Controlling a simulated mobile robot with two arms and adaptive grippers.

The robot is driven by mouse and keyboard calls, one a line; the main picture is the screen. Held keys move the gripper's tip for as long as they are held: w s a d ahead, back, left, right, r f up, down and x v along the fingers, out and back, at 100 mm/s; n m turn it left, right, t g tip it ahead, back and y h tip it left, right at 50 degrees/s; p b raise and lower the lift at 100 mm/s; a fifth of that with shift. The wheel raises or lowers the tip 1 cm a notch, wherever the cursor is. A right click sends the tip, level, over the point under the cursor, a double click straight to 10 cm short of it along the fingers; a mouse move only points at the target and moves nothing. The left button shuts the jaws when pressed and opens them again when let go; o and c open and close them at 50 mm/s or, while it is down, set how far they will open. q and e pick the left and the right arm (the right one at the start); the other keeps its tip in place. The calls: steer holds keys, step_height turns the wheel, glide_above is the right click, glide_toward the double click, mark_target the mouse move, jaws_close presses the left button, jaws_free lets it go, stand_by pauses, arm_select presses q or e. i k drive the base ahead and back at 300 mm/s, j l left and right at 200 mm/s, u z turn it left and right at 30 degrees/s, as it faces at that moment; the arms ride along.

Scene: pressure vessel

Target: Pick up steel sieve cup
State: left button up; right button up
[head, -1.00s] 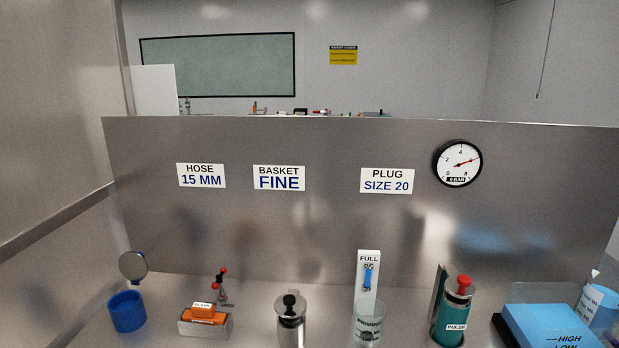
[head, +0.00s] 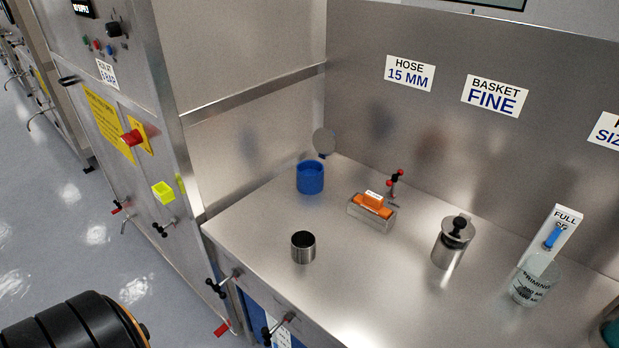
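A small open steel cup (head: 303,248) stands upright on the steel bench, near its front left edge, in the head view. Its inside looks dark, and I cannot make out any mesh. A taller steel vessel (head: 452,243) with a black knob on top stands further right on the bench. Neither of my grippers shows in the head view. A dark rounded arm part of mine is at the bottom left, well apart from the cup.
A blue cup (head: 310,177) stands behind the steel cup. An orange block in a clear tray (head: 372,210) and a clear beaker (head: 535,280) are to the right. Valve handles (head: 224,283) stick out below the bench front. Bare bench surrounds the steel cup.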

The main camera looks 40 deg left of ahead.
mark_target(303, 241)
steer(key=u, duration=1.15)
